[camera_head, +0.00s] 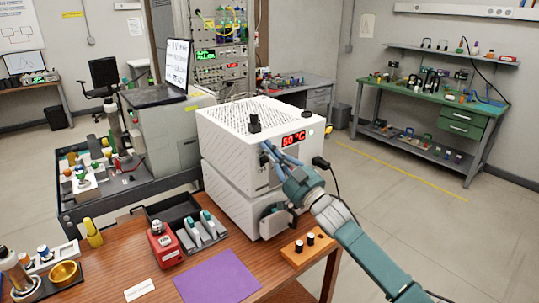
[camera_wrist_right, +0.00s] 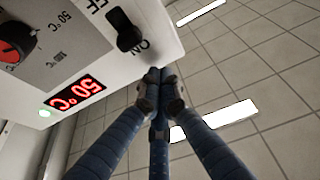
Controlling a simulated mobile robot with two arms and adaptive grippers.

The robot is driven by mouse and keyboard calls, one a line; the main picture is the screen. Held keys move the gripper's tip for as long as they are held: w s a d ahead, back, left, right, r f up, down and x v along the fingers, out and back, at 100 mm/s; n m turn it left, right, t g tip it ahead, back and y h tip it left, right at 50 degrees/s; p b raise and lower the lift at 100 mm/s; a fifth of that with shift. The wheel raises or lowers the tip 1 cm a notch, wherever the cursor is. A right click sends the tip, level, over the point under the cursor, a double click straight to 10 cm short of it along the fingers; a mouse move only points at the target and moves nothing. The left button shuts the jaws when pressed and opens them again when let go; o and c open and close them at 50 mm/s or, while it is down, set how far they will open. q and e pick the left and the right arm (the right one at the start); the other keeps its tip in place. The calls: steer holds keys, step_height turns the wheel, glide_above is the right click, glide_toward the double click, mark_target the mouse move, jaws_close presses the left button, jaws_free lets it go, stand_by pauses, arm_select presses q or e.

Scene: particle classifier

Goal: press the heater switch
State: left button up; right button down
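The heater is a white box (camera_head: 225,135) with a perforated top and a red display (camera_head: 293,138) reading 50 °C. The left gripper is not in view.
A red-and-black knob (camera_wrist_right: 15,42) is on the same panel. A black cable hangs at the heater's right. Open floor lies beyond.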

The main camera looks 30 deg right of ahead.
mark_target(265, 160)
step_height(265, 160, down, 3)
steer(key=shift+s, duration=0.15)
